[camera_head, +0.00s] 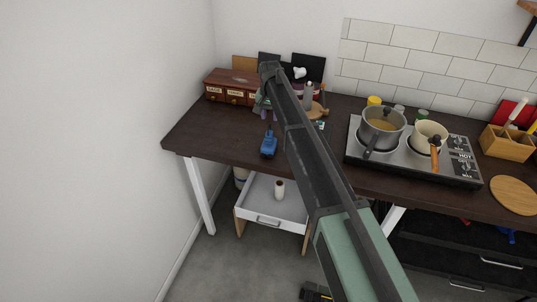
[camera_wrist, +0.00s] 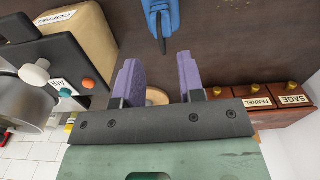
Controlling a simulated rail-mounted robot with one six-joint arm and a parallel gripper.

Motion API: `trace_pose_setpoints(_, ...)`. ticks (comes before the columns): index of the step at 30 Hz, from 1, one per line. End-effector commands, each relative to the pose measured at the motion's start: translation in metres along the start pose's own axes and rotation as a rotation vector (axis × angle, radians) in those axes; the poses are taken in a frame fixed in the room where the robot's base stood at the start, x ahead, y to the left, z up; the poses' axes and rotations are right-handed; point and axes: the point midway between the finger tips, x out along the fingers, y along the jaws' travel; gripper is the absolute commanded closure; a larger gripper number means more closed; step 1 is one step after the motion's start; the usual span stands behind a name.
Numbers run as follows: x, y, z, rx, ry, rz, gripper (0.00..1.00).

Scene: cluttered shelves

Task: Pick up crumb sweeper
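A small blue object with dark parts, which looks like the crumb sweeper (camera_head: 268,146), lies on the dark tabletop left of my arm in the head view. In the wrist view the blue crumb sweeper (camera_wrist: 160,18) shows at the top edge, partly cut off, beyond my fingertips. My gripper (camera_wrist: 158,62) has two purple fingers spread apart with nothing held between them. The gap between the fingers is roughly in line with the sweeper, and they do not touch it. In the head view my gripper is mostly hidden behind my arm.
Wooden spice drawers (camera_head: 232,88) stand at the table's back left. A coffee machine (camera_wrist: 55,60) is close beside my gripper in the wrist view. A hob (camera_head: 415,150) with pots is to the right. An open white drawer (camera_head: 270,205) is below. The tabletop left of the sweeper is clear.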

Motion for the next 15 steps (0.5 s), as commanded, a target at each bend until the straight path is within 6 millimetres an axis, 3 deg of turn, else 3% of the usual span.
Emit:
trace_pose_setpoints(5,0.008,0.000,0.000,-0.001,0.000,0.000,0.64)
trace_pose_setpoints(12,0.054,-0.002,0.001,-0.001,0.000,0.000,0.64)
trace_pose_setpoints(15,0.056,-0.002,0.001,-0.001,0.000,0.000,0.64)
